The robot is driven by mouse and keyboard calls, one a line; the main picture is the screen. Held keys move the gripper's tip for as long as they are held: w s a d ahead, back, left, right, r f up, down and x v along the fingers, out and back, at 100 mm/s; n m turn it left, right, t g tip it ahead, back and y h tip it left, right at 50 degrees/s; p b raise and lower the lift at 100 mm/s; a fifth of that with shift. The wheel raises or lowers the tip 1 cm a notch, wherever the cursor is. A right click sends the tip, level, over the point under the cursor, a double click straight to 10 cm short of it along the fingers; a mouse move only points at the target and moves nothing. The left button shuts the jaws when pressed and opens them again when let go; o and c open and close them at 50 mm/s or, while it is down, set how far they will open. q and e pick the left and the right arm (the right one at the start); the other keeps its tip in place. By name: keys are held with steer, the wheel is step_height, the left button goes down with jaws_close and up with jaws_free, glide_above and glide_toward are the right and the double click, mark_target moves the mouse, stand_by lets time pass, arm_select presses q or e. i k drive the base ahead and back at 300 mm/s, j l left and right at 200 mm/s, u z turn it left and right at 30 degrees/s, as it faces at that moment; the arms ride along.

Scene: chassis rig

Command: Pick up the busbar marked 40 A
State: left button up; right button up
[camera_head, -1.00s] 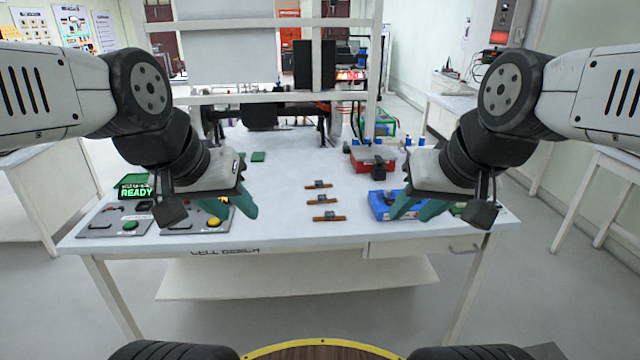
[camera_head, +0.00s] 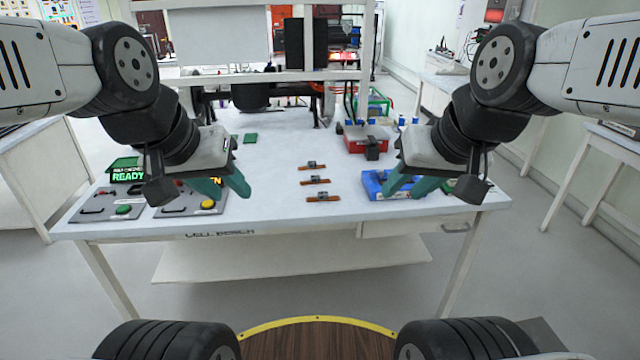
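Three copper-coloured busbars with dark middle pieces lie in a column on the white bench: a far busbar (camera_head: 306,167), a middle busbar (camera_head: 307,182) and a near busbar (camera_head: 316,199). Their markings are too small to read, so I cannot tell which is 40 A. My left gripper (camera_head: 222,190), with green fingers, hangs open and empty over the left of the bench, left of the busbars. My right gripper (camera_head: 410,187) hangs open and empty to their right, in front of the blue bin.
A blue bin (camera_head: 372,189) and a red bin (camera_head: 356,143) stand on the right. Control panels with a green button (camera_head: 123,209) and yellow button (camera_head: 208,204) lie at left beside a READY display (camera_head: 127,171). The bench (camera_head: 270,200) is clear around the busbars.

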mark_target(315, 179)
steer(key=i+j, duration=0.3)
steer(key=i, duration=0.15)
steer(key=i+j+u, duration=0.15)
steer(key=i+j, duration=0.15)
steer(key=i, duration=0.15)
